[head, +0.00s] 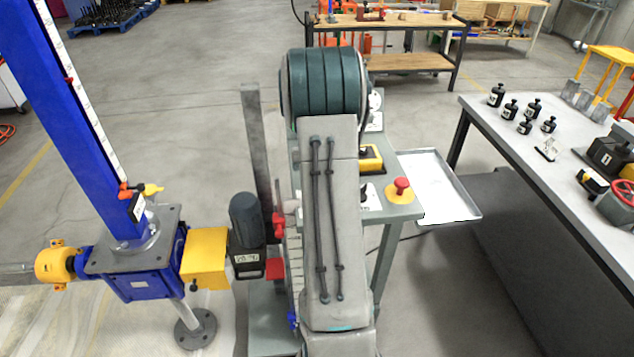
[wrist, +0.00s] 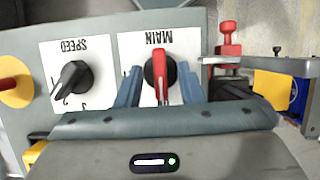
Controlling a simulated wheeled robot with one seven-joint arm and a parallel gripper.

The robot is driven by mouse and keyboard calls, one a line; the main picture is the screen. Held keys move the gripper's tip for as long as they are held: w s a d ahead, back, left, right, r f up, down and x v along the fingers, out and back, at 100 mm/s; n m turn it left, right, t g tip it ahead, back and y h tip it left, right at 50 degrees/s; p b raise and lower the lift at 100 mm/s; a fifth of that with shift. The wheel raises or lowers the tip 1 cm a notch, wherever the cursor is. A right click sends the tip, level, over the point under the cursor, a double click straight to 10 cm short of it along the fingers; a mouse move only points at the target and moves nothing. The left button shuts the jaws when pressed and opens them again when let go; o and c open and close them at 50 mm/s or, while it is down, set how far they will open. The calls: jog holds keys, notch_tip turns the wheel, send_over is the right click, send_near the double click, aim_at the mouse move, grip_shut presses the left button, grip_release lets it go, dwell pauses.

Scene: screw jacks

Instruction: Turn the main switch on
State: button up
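The main switch (wrist: 159,76) is a black round knob with a red handle on a white plate marked MAIN, upside down in the wrist view. The handle runs about straight up and down in that picture. My gripper (wrist: 160,91) has two blue fingers, one to the left and one to the right of the knob, with visible gaps to the red handle. It is open and holds nothing. In the head view my arm hides the switch and the gripper. I cannot tell how deep the fingertips reach around the knob.
A black SPEED dial (wrist: 75,77) sits left of the switch, then a red button (wrist: 12,82) on yellow. A red clamp-like part (wrist: 228,40) stands close right. The blue screw jack (head: 128,265) is left of my arm; a grey table (head: 560,170) stands right.

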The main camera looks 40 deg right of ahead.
jog(key=b+v, duration=0.1)
jog(key=v, duration=1.2)
jog(key=shift+r, duration=0.35)
jog(key=shift+w+d, duration=0.1)
jog(key=shift+w, duration=0.05)
